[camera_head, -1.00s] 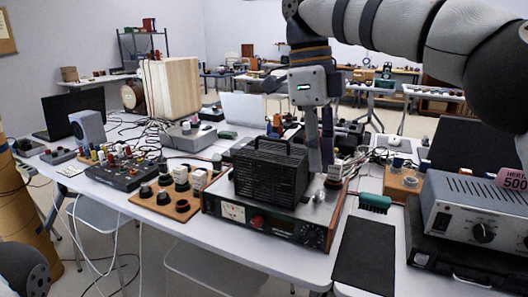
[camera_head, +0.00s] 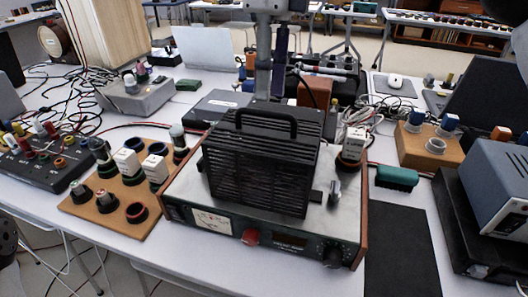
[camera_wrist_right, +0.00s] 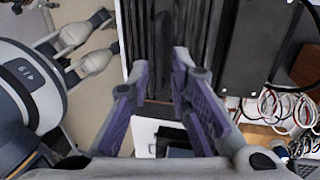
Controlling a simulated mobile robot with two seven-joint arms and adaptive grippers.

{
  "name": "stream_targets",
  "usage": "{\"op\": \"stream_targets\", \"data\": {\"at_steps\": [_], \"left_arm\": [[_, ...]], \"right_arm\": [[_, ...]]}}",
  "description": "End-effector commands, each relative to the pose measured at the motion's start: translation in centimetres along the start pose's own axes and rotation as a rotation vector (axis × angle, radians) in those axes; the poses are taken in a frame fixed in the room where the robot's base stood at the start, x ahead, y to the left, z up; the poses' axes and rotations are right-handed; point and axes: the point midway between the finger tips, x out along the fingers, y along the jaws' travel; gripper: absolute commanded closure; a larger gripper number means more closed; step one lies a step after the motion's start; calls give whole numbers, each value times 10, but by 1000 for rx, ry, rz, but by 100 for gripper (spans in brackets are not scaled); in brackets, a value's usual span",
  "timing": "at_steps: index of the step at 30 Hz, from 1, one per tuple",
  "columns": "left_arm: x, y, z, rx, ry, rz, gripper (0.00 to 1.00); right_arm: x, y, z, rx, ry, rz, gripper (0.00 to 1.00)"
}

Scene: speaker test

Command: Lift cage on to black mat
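The cage (camera_head: 262,165) is a black slatted box with a top handle. It stands upright on a grey-topped instrument (camera_head: 180,188) with wooden sides. The black mat (camera_head: 402,250) lies flat and bare on the table, right of the instrument. My right gripper (camera_head: 268,88) points down just behind the cage's handle, seen from the head. In the right wrist view its purple-padded fingers (camera_wrist_right: 160,75) stand apart, with dark slats of the cage (camera_wrist_right: 160,30) beyond them. I cannot tell whether they touch it.
A green brush-like block (camera_head: 397,178) lies behind the mat. A black case with a grey instrument (camera_head: 500,190) stands right of the mat. A wooden board with knobs (camera_head: 110,205) lies to the left. Cables and equipment crowd the table behind the cage.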

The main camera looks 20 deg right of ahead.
Motion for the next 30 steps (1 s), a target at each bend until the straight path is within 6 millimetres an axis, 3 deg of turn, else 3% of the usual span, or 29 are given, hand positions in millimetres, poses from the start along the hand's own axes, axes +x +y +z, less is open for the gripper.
{"op": "stream_targets", "data": {"at_steps": [10,16,19,30], "left_arm": [[-1,0,-1,0,3,0,72],[-1,0,-1,0,3,0,72],[-1,0,-1,0,3,0,72],[-1,0,-1,0,3,0,72]], "right_arm": [[52,3,-6,1,0,0,81],[53,3,-5,1,0,-2,81],[53,3,-5,1,0,-2,100],[52,3,-5,1,-1,-3,100]]}}
